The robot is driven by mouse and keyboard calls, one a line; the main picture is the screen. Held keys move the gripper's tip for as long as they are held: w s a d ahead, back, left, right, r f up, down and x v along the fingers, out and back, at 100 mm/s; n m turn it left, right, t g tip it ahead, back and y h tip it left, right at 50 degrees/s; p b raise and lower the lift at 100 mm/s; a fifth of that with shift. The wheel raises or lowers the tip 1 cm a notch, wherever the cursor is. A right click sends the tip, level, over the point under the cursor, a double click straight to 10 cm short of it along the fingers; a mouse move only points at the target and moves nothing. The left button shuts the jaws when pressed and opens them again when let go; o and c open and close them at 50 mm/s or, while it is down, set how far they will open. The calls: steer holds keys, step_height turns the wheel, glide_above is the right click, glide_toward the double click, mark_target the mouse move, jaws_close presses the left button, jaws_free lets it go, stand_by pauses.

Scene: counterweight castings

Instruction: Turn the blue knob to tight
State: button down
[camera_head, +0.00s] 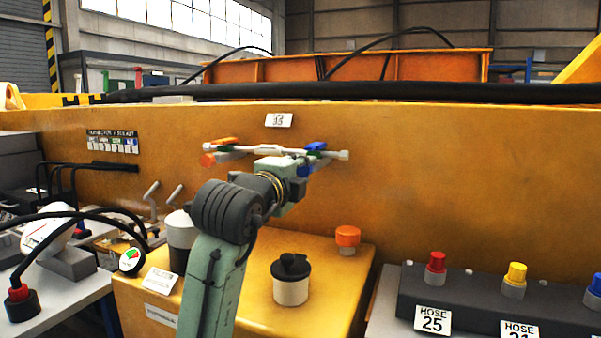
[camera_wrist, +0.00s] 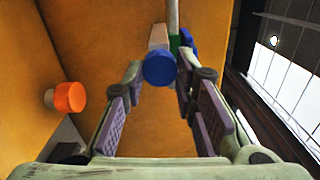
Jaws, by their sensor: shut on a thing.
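The blue knob (camera_head: 304,171) is at the right end of a pale manifold (camera_head: 250,148) in front of the orange wall. In the wrist view the blue knob (camera_wrist: 160,68) shows as a round face between my fingertips. My gripper (camera_wrist: 160,82) is shut on it; its fingers come in from both sides. In the head view my gripper (camera_head: 292,172) reaches the knob, and my wrist hides part of the manifold. A blue lever (camera_head: 316,146) lies just above the knob. I cannot read any tight mark.
An orange knob (camera_head: 208,160) and orange lever (camera_head: 225,142) sit at the manifold's left end. Below are an orange-capped post (camera_head: 347,236), a black-topped white cup (camera_head: 291,280) and a hose block (camera_head: 480,310). The wall right of the manifold is clear.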

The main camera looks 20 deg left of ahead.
steer(key=c, duration=1.3)
jaws_free()
steer(key=shift+s, duration=0.15)
steer(key=s, duration=1.1)
steer(key=shift+s+a, duration=0.2)
steer(key=shift+s, duration=0.2)
